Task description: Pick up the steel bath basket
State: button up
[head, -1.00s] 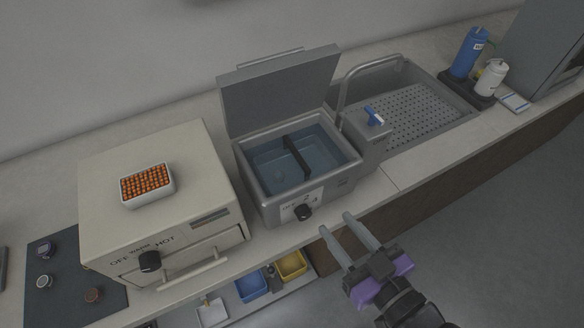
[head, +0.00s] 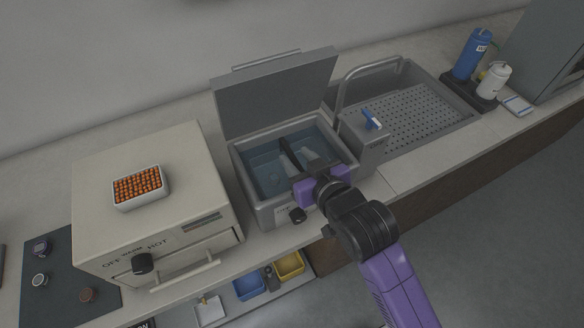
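The open water bath (head: 262,211) stands mid-counter, its grey lid raised at the back. A dark bar (head: 285,154) crosses its opening; I cannot tell whether it belongs to the steel bath basket. No basket body shows clearly in the water. My gripper (head: 296,157) reaches over the bath's front rim, with its fingers down in the opening close to the bar. The fingers look apart and nothing is visibly held. My purple wrist hides the front right part of the bath.
A cream oven (head: 190,170) stands left, with a tray of orange pieces (head: 139,187) on top. Right of the bath are a blue-handled tap (head: 371,119) and a sink with a perforated plate (head: 425,112). Blue (head: 249,287) and yellow (head: 289,264) bins lie below the counter.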

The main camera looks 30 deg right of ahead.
aim_at(290, 152)
jog(key=shift+f+p+x, duration=0.1)
jog(key=shift+p+x, duration=0.2)
jog(key=shift+x, duration=1)
jog(key=shift+f+p+x, duration=0.15)
jog(key=shift+p+x, duration=0.15)
jog(key=shift+x, duration=1)
jog(key=shift+s+d, duration=0.1)
jog(key=shift+s, duration=0.05)
grip_shut()
